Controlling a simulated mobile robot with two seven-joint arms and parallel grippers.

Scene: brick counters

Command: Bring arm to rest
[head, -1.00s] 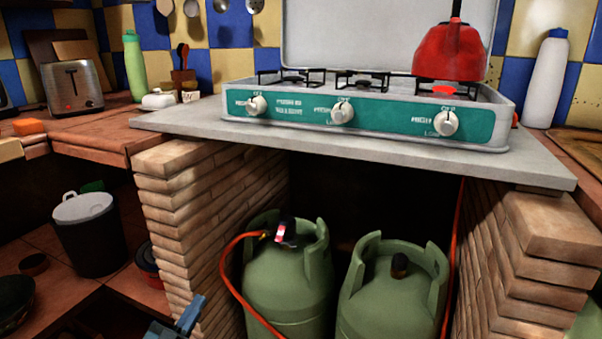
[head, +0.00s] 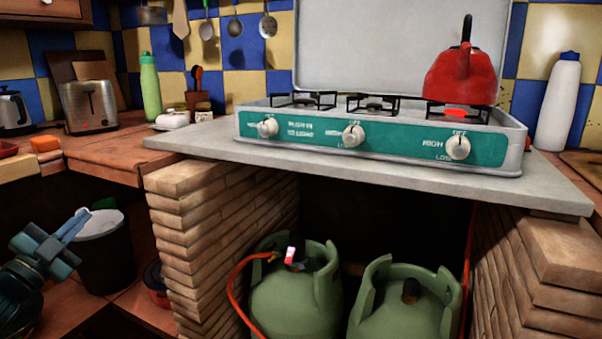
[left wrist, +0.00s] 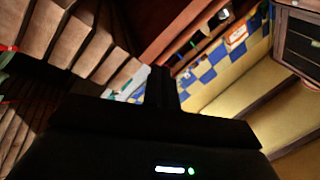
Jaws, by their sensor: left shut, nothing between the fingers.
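My left gripper (head: 76,222) shows at the lower left of the head view, in front of the dark bin. Its fingers are together and empty, pointing up and to the right. It is apart from the counter and the brick pier. In the left wrist view the closed fingers (left wrist: 160,88) stand up in the middle, with brick at the left and blue and yellow tiles beyond. My right gripper is not in view.
A gas stove (head: 375,136) with a red kettle (head: 462,75) stands on the grey slab. Two green gas cylinders (head: 295,295) stand below, beside the brick pier (head: 205,225). A dark bin (head: 105,255) stands behind my left gripper. A toaster (head: 90,105) is on the left counter.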

